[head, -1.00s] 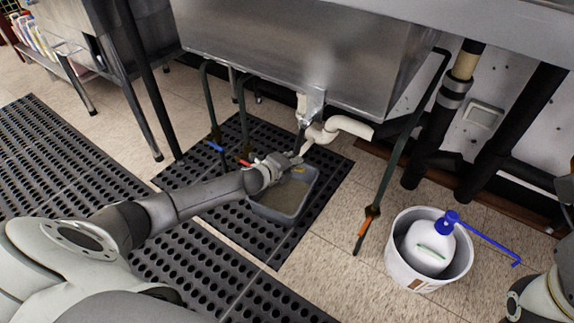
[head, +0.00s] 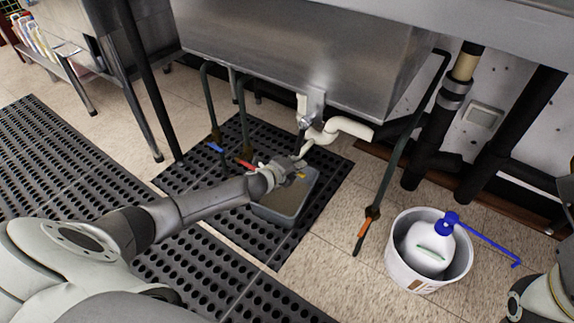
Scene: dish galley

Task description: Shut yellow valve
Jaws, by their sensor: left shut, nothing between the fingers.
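A small yellow piece (head: 300,176), which looks like the yellow valve's handle, shows just below my left gripper's fingertips, over the grey tub. Most of the valve is hidden, and I cannot tell its exact angle. My left gripper (head: 294,163) is shut and empty, close above and beside the yellow piece. I cannot tell whether it touches it. My right gripper is out of view; only part of my right arm shows at the lower right edge.
A grey tub (head: 283,212) stands on the black mat under the steel sink (head: 300,55). A white drain pipe (head: 345,124) is close behind my gripper. Blue (head: 215,147), red (head: 244,163) and orange (head: 363,236) handles are nearby. A white bucket (head: 396,262) holds a jug.

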